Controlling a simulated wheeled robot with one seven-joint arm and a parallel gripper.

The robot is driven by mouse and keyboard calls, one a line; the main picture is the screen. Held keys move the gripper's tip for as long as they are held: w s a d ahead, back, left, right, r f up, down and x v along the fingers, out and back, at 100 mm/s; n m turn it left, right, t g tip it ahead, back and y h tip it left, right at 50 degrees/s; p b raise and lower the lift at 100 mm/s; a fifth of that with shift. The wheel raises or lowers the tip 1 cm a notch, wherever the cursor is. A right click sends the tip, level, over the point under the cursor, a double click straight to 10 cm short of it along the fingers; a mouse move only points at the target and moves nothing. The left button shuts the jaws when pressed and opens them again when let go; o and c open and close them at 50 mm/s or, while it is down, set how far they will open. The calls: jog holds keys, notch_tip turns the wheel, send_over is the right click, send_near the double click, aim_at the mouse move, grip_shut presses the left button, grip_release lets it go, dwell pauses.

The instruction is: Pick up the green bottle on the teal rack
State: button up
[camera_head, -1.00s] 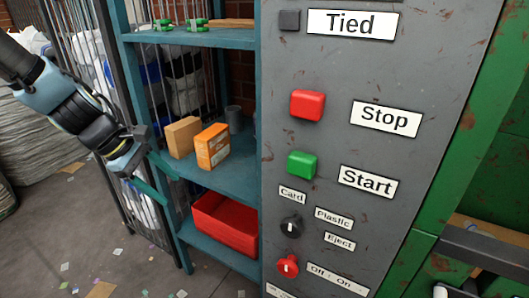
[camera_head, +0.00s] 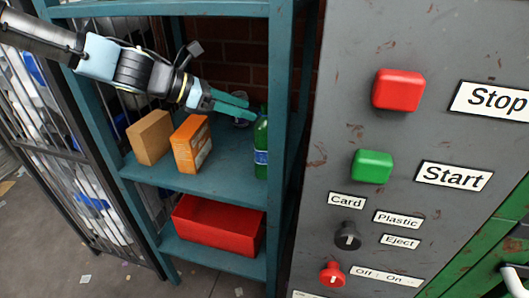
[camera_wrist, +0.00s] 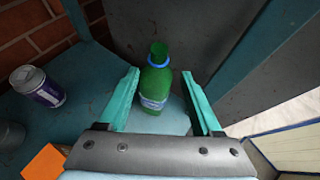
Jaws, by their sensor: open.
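The green bottle (camera_head: 261,146) stands upright on the middle shelf of the teal rack (camera_head: 200,183), near its right post. It has a blue and white label. My gripper (camera_head: 240,106) is over that shelf, its teal fingers reaching toward the bottle from the left. In the wrist view the bottle (camera_wrist: 155,82) shows ahead and between the two open fingers of my gripper (camera_wrist: 163,88), its lower part close to them. The fingers look apart from it, with nothing held.
A tan box (camera_head: 150,138) and an orange box (camera_head: 191,144) stand left of the bottle. A can (camera_wrist: 38,87) stands beside it in the wrist view. A red bin (camera_head: 217,225) is on the lower shelf. The grey control panel (camera_head: 330,120) lies to the right.

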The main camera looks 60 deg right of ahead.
jog(key=p+x, duration=0.1)
jog(key=x, duration=0.6)
jog(key=shift+p, duration=0.35)
jog(key=shift+w+d+r, duration=0.1)
jog(key=shift+d+r, duration=0.05)
jog(key=shift+c, duration=0.3)
grip_shut()
